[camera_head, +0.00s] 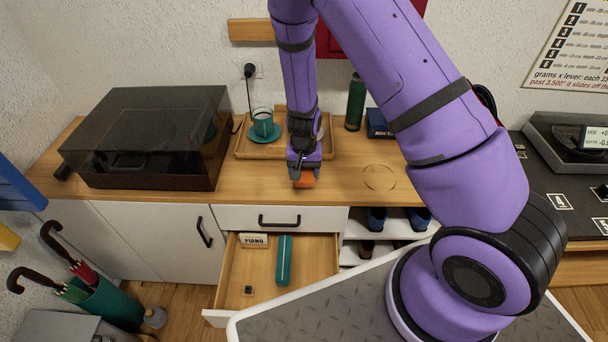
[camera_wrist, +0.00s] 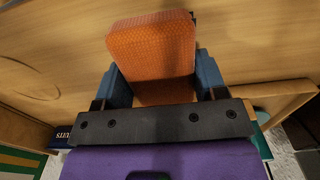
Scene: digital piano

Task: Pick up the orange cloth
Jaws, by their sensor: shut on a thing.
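The orange cloth (camera_wrist: 152,48) is a folded, textured block between the two blue fingers of my gripper (camera_wrist: 160,82) in the wrist view. My gripper is shut on it. In the head view my gripper (camera_head: 304,176) points down over the wooden cabinet top, and the orange cloth (camera_head: 305,180) shows at its tip, near the front edge. I cannot tell whether the cloth touches the wood. Part of the cloth is hidden by my gripper.
A wooden tray (camera_head: 244,150) with a teal cup (camera_head: 263,124) stands just behind my gripper. A dark-lidded turntable (camera_head: 150,135) is at left, a green bottle (camera_head: 355,102) behind at right. Below, an open drawer (camera_head: 257,290) holds a teal case (camera_head: 284,261).

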